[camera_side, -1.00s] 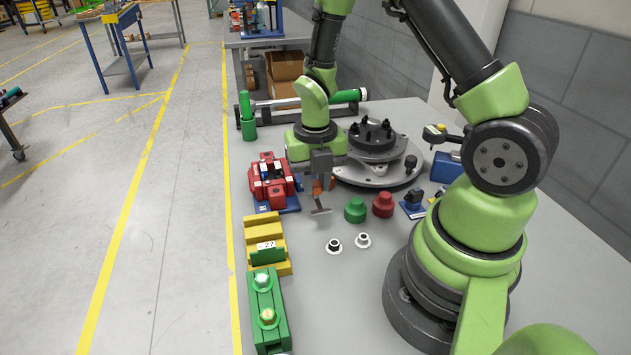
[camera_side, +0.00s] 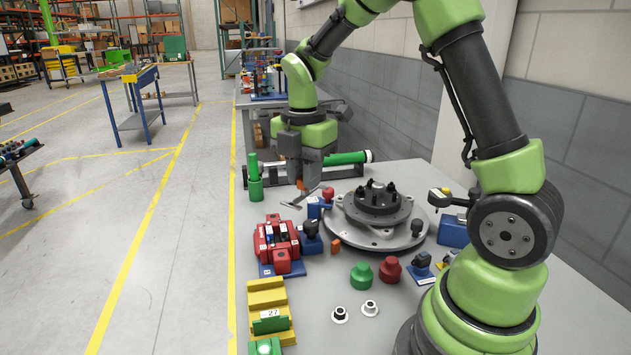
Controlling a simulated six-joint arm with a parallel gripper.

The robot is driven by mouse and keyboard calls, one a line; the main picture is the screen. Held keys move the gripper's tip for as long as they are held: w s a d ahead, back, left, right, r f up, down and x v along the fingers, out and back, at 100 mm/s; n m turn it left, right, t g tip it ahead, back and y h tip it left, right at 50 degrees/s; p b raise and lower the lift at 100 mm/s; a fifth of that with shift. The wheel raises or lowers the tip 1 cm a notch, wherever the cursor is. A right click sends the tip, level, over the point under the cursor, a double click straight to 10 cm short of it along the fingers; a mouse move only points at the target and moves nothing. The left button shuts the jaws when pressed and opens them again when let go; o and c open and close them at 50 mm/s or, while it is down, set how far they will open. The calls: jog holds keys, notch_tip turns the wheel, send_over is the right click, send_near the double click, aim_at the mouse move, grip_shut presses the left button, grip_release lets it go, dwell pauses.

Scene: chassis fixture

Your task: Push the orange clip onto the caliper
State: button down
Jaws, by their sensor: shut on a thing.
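The red caliper (camera_side: 268,238) sits on a blue base at the left side of the table. A small orange block (camera_side: 335,243), which looks like the clip, stands on the table to the right of the caliper. My gripper (camera_side: 300,179) is well behind both, near the far edge of the table. It is shut on a thin grey metal tool (camera_side: 307,197) with an orange upper part, which hangs down from the jaws. The fingertips are small and partly hidden.
A round grey turntable fixture (camera_side: 350,226) stands right of the orange block. A green cylinder (camera_side: 255,178) stands at the back left. Green and red knobs (camera_side: 361,275), two small white-rimmed rings (camera_side: 340,314) and a yellow holder (camera_side: 265,298) are nearer.

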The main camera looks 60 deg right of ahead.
jog(key=w+d+m, duration=0.1)
jog(key=w+m, duration=0.4)
jog(key=m, duration=0.8)
jog(key=w+d+m, duration=0.1)
jog(key=w+m, duration=0.3)
jog(key=m, duration=1)
jog(key=shift+d+f, duration=0.15)
jog(key=shift+f, duration=5)
jog(key=shift+f, duration=0.15)
jog(key=shift+f, duration=0.4)
jog(key=shift+f, duration=0.8)
jog(key=c, duration=1.4)
grip_release()
jog(key=shift+o, duration=0.2)
jog(key=shift+r, duration=0.2)
